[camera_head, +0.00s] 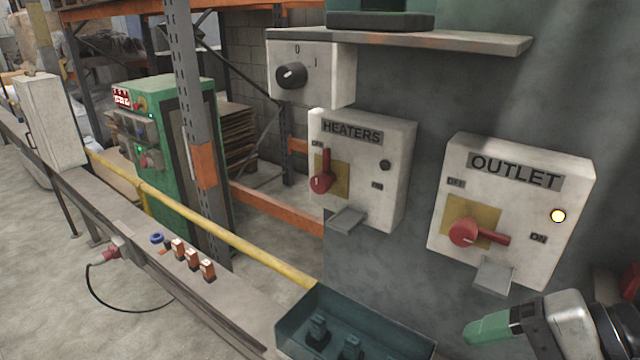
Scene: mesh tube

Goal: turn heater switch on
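The heater box (362,165) is a white wall box labelled HEATERS. Its red heater switch (323,174) has the handle pointing up towards the OFF mark. The ON mark is at the lower right of the box, and the small round lamp (385,165) is dark. A small grey metal flap (347,220) sticks out below the switch. My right gripper (488,327), with a green fingertip, is at the lower right, below the outlet box and well apart from the heater switch. Its finger opening cannot be made out. My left gripper is not in view.
The outlet box (512,205) has its red handle (478,235) towards ON and a lit lamp (558,216). It stands between my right gripper and the heater box. Above is a 0/I dial box (310,72) under a shelf (440,38). A teal tray (350,325) sits below.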

